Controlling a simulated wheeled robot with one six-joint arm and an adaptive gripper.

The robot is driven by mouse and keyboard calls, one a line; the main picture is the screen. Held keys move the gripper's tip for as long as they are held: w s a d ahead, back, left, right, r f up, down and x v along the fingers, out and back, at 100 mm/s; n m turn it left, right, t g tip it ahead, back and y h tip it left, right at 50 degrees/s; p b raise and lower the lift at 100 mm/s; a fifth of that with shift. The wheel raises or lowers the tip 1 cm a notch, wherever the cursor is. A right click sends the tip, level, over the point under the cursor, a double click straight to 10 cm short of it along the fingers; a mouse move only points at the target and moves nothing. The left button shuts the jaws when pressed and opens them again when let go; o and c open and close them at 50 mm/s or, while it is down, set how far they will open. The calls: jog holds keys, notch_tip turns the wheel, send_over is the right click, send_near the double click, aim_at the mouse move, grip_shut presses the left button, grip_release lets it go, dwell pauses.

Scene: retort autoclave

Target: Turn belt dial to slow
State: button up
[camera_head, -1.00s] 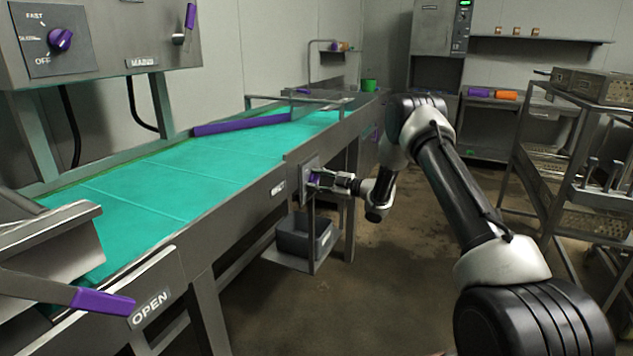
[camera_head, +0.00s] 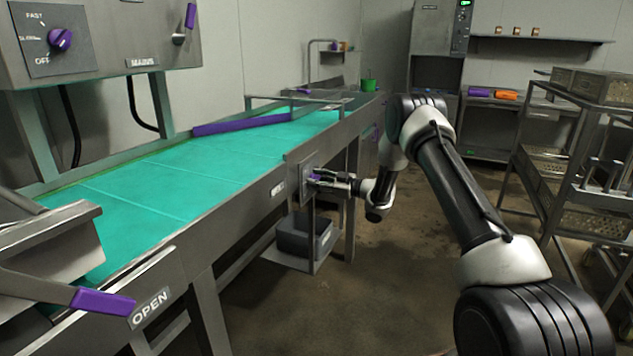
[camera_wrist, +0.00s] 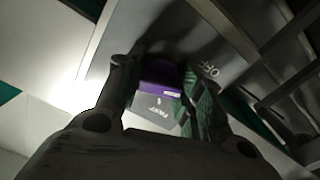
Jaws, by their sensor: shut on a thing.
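A purple dial knob (camera_head: 315,178) sits on a small plate on the side of the conveyor. My gripper (camera_head: 325,180) is at this knob with its fingers around it. In the wrist view the purple knob (camera_wrist: 158,90) lies between the two fingertips, and my gripper (camera_wrist: 160,88) is shut on it. A white mark shows on the knob. The slow label is not readable there, and the fingers hide part of the plate.
Another purple dial (camera_head: 60,40), marked FAST and OFF, is on the panel at upper left. The green conveyor belt (camera_head: 170,180) runs alongside. A grey bin (camera_head: 305,238) stands on a low shelf below the gripper. A rack cart (camera_head: 570,170) stands right; floor between is clear.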

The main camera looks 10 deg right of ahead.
jog(key=shift+m, duration=2.3)
jog(key=o, duration=1)
jog(key=shift+d, duration=0.1)
jog(key=v, duration=1.2)
